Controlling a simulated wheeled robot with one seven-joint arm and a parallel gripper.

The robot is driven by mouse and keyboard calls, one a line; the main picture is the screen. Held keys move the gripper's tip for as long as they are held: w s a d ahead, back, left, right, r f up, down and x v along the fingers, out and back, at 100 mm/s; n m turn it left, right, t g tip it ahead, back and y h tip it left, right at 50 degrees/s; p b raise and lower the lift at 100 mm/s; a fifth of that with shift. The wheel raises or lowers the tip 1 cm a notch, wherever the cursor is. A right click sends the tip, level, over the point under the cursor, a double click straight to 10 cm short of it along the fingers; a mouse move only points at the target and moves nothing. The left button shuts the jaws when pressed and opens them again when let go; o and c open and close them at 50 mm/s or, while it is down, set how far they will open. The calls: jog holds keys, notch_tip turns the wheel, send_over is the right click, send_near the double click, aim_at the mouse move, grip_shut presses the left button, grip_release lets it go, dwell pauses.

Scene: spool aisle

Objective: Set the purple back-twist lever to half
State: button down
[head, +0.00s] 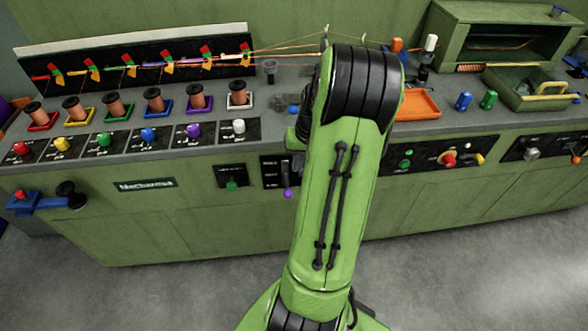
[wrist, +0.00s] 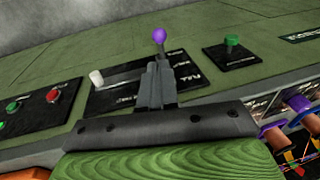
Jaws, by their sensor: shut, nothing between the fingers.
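The purple lever (head: 288,193) is a round purple knob on a short stem at a black panel (head: 270,172) on the bench's front face; it hangs low in the head view. In the wrist view the purple knob (wrist: 159,35) shows just beyond my fingertips, and the fingers cover most of its stem. My gripper (wrist: 162,66) is shut and empty, in front of the black panel (wrist: 110,100). I cannot tell whether the fingers touch the lever. My arm hides the gripper and the panel's right part in the head view.
A white-knobbed lever (wrist: 96,78) shares the panel. A green knob (head: 232,185) sits on a small panel to the left. Another panel with red and green buttons (head: 449,160) is on the right. Spools and coloured knobs line the bench top; the floor in front is clear.

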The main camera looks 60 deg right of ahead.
aim_at(289, 193)
jog(key=b+x, duration=0.3)
jog(key=x, duration=0.8)
jog(key=shift+b, duration=0.3)
jog(key=shift+b+x, duration=0.5)
jog(key=shift+x, duration=0.45)
jog(key=shift+s+a, duration=0.1)
jog(key=shift+s, duration=0.1)
jog(key=shift+r, duration=0.1)
